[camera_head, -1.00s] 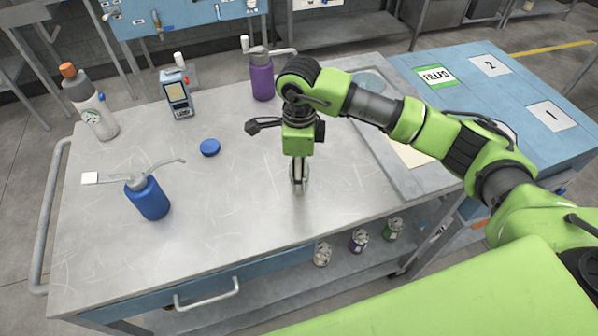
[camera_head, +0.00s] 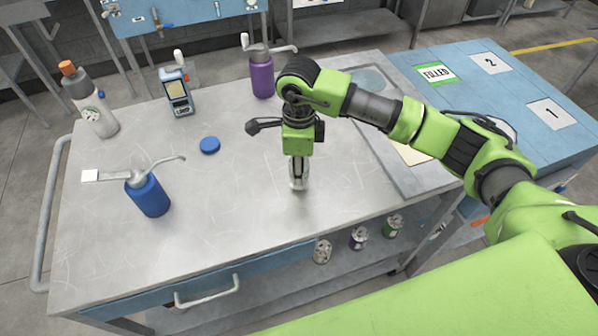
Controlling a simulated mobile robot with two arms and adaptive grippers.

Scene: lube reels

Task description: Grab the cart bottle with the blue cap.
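No bottle with a blue cap fitted on it can be made out. A loose blue disc-shaped cap (camera_head: 209,145) lies flat on the metal cart top (camera_head: 240,215). A grey-white bottle with an orange cap (camera_head: 90,103) stands at the cart's back left. A blue oil can with a spout and lever (camera_head: 149,196) stands at the left. My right gripper (camera_head: 298,184) points down over the middle of the cart top, right of the blue cap and apart from it. It shows edge-on, so its opening is unclear. My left gripper is out of view.
Small cans (camera_head: 358,239) sit on the lower shelf. A blue table (camera_head: 520,85) with a "FILLED" card adjoins at right. The cart's front left top is clear.

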